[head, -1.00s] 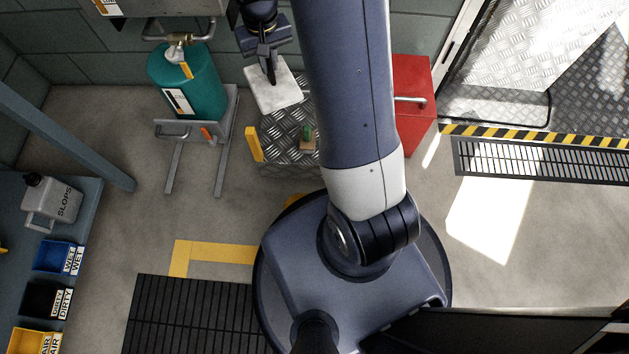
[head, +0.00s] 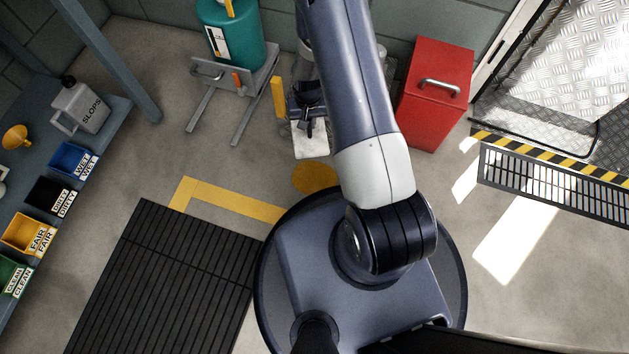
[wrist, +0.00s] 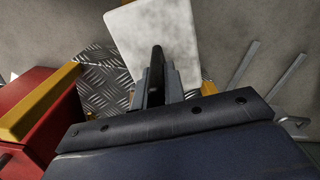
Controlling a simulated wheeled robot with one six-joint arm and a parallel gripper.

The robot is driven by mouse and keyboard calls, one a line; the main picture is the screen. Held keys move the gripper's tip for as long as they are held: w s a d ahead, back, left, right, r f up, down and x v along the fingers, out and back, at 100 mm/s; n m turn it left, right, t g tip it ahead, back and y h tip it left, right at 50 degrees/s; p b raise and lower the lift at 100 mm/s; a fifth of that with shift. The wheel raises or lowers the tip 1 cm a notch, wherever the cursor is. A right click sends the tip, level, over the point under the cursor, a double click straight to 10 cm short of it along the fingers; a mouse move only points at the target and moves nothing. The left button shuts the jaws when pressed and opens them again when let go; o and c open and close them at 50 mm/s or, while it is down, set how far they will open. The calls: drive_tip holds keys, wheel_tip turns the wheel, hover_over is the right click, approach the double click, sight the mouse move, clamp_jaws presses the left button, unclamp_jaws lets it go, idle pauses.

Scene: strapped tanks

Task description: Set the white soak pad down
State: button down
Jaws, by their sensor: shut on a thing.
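The white soak pad (head: 311,143) is a flat, pale, square slab in the head view, just left of my arm. It also fills the top middle of the wrist view (wrist: 150,35). My gripper (head: 309,128) is shut on the pad at its far edge in the head view. In the wrist view my dark gripper fingers (wrist: 156,62) overlap the pad. The pad appears to be held above the floor, near the treadplate surface (wrist: 103,80). Its underside and the exact grip are hidden.
A teal tank (head: 232,38) stands on a grey stand at the back. A red bin (head: 434,98) is to the right of my arm. A yellow disc (head: 316,177) lies on the floor before the pad. Labelled bins, including a blue one (head: 72,160), line the left bench. Floor between is clear.

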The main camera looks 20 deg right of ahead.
sight(310, 142)
drive_tip(key=shift+m, duration=0.4)
drive_tip(key=shift+s+f+b, duration=0.85)
drive_tip(key=shift+f+b, duration=0.2)
drive_tip(key=shift+f, duration=2.65)
drive_tip(key=shift+s+f+b, duration=0.9)
drive_tip(key=shift+f+b, duration=0.2)
drive_tip(key=shift+f, duration=2.6)
drive_tip(key=shift+s+f+b, duration=0.85)
drive_tip(key=shift+f+b, duration=0.2)
drive_tip(key=shift+f, duration=2.65)
drive_tip(key=shift+f, duration=0.15)
drive_tip(key=c, duration=1.9)
unclamp_jaws()
drive_tip(key=shift+c, duration=0.2)
drive_tip(key=o, duration=0.5)
drive_tip(key=shift+c, duration=0.2)
wheel_tip(310, 142, up, 12)
drive_tip(key=p, duration=0.5)
